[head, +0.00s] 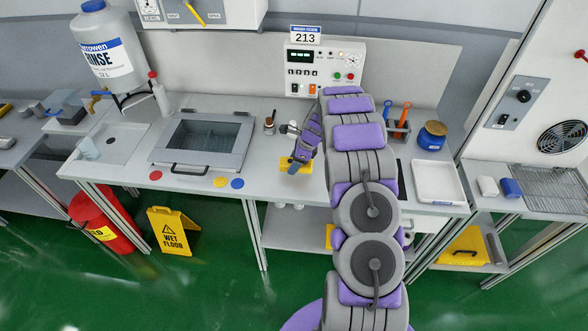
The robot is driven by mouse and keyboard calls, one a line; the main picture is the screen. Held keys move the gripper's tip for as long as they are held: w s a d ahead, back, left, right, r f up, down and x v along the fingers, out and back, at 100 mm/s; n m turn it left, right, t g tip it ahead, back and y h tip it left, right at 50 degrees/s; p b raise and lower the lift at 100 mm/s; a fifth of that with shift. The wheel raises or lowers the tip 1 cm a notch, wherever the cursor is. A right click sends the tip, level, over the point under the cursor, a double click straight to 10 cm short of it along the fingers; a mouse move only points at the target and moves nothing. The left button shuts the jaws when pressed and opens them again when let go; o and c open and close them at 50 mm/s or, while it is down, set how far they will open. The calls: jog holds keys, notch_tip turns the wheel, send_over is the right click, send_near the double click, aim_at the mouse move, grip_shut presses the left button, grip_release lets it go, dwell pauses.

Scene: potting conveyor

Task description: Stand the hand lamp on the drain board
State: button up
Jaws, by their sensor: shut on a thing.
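My gripper (299,158) points down over the middle of the bench, right of the sunken basin. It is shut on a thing. A yellow object (287,163) shows on both sides of the fingertips, low over the bench top; it may be the hand lamp, but its shape is mostly hidden. I cannot tell whether it touches the bench. A wire rack (548,187) lies on the right-hand table, with a blue item (511,187) and a white block (488,186) by its left edge. I cannot tell for sure whether this rack is the drain board.
A basin with a clear lid (208,139) is left of my gripper. Coloured discs (220,182) lie at the front edge. A white tray (438,183), blue jar (432,136) and tool holder (397,130) stand right of my arm. A wet floor sign (174,231) stands on the floor.

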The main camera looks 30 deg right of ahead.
jog(key=shift+f+b, duration=0.45)
jog(key=shift+f, duration=1.4)
jog(key=o, duration=1.1)
jog(key=shift+r, duration=0.1)
